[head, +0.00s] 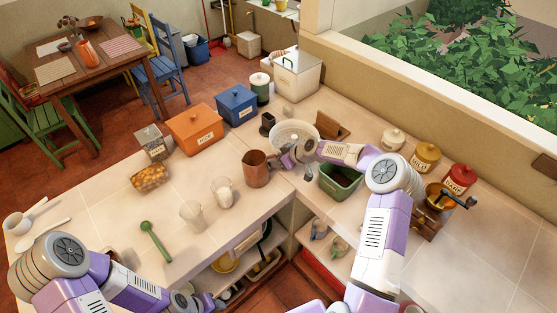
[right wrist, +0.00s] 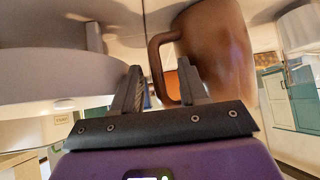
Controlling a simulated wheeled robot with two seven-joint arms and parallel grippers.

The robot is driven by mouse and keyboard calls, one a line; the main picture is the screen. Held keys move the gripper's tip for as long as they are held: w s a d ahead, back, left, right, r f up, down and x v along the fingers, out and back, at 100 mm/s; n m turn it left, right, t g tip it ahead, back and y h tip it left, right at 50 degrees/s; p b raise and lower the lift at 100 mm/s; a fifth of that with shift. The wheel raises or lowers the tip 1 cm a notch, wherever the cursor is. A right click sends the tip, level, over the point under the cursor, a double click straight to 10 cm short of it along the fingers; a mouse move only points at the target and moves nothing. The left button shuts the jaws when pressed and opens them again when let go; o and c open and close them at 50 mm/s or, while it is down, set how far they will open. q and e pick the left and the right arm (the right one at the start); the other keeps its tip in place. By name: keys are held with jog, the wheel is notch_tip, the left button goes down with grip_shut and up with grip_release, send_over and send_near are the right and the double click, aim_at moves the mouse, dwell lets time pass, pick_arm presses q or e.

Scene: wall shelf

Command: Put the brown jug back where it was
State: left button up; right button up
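The brown jug (head: 256,170) stands upright on the counter near its front edge, left of the inner corner. My right gripper (head: 286,161) is at the jug's right side, on the handle side. In the right wrist view the jug (right wrist: 222,45) fills the upper right. Its handle lies between the two spread fingertips of my right gripper (right wrist: 162,82), with a gap visible beside it. My left gripper (head: 187,301) is low at the bottom edge of the head view, by the lower shelf; its fingers are unclear.
Two glasses (head: 222,191) stand left of the jug. A white bowl (head: 293,135) is behind my right gripper, and a green bin (head: 338,183) is right of it. Orange (head: 194,130) and blue (head: 237,105) boxes stand farther back. The counter's front left has bare patches.

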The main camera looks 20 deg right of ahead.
jog(key=shift+s+d+r, duration=0.1)
jog(key=shift+d+r, duration=0.05)
jog(key=shift+r, duration=0.2)
jog(key=v, duration=1.1)
jog(key=shift+s, duration=0.25)
jog(key=shift+r, duration=0.1)
